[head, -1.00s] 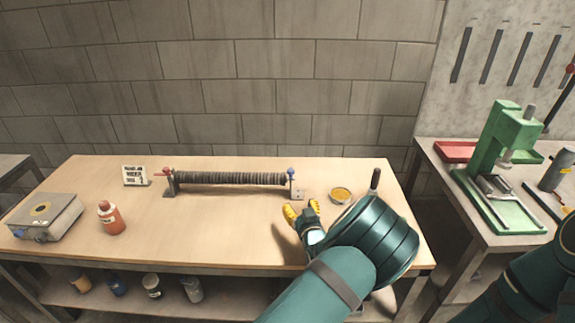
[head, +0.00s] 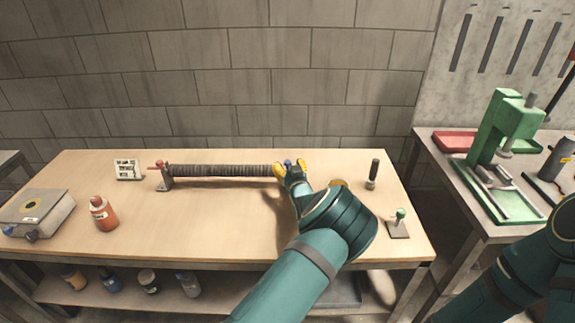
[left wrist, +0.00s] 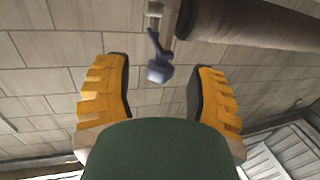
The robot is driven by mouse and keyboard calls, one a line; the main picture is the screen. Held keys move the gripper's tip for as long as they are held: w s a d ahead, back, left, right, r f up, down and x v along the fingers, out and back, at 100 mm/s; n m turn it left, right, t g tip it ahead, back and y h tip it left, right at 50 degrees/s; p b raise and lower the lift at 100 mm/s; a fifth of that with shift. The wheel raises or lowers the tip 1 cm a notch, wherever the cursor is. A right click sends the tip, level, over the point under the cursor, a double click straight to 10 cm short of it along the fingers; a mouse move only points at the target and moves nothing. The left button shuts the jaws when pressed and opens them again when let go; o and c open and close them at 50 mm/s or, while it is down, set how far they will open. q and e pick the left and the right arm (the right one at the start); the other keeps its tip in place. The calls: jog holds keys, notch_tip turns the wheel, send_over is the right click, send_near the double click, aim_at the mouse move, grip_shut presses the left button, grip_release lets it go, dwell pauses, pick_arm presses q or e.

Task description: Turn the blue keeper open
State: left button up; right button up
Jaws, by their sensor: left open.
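The blue keeper (head: 287,163) is a small blue piece at the right end of the dark mesh tube (head: 220,170). My left gripper (head: 286,172) is at that end and partly hides the keeper and its stand. In the left wrist view the blue keeper (left wrist: 159,66) shows between and beyond the fingertips, with a thin lever pointing up the picture. My left gripper (left wrist: 158,92) is open there, its yellow fingers on either side with a gap around the keeper. The tube's end (left wrist: 195,20) is just right of it. My right gripper is not seen.
A red keeper (head: 159,164) is at the tube's left stand. A dark upright handle (head: 374,172) and a green-topped post (head: 400,215) stand at the right. The front middle of the table is clear.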

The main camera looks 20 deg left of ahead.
pick_arm(q)
jog(key=shift+x, duration=1.05)
grip_shut()
